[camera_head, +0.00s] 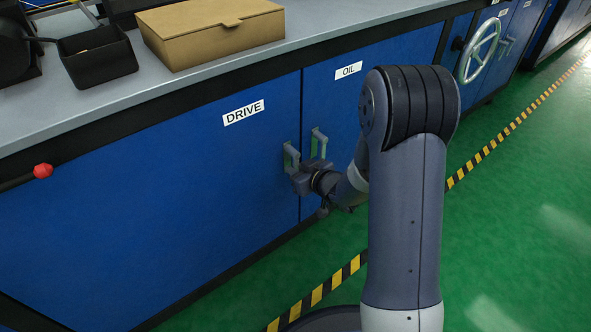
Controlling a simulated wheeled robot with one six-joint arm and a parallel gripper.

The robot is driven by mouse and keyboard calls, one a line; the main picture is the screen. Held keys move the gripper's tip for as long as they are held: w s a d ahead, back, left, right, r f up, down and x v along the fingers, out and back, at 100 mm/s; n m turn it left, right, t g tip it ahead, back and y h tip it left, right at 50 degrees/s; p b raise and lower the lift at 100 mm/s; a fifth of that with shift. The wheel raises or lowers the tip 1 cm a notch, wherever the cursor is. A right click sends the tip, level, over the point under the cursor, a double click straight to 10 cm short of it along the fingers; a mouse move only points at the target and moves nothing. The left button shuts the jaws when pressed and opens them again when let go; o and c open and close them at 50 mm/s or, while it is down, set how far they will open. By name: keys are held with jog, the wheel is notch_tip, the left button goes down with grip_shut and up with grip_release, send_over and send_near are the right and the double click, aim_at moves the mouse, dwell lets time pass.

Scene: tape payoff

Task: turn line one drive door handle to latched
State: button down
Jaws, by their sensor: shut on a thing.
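The drive door (150,210) is a blue panel with a white "DRIVE" label (243,112). A pale grey-green upright handle (290,156) shows near its right edge, beside the door seam. My gripper (298,180) is at the lower end of this handle and is shut on it. The gripper hides the handle's lower part and its pivot, so the exact contact and the latch state cannot be made out. My arm reaches in from the right.
The blue door labelled "OIL" (345,90) adjoins on the right, with a similar pale upright piece (319,143) close to my gripper. A handwheel (481,50) is farther right. A cardboard box (211,30) and black bin (97,56) stand on the grey worktop. A red knob (43,171) is at left.

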jog(key=c, duration=1.4)
grip_release()
jog(key=p+v, duration=0.3)
jog(key=v, duration=0.7)
jog(key=shift+s+d+r+p, duration=0.15)
jog(key=shift+s+p, duration=0.15)
jog(key=b+x, duration=0.3)
jog(key=x, duration=0.8)
jog(key=shift+b, duration=0.4)
jog(key=shift+s+r+p, duration=0.1)
jog(key=shift+s+p, duration=0.05)
jog(key=shift+p, duration=0.15)
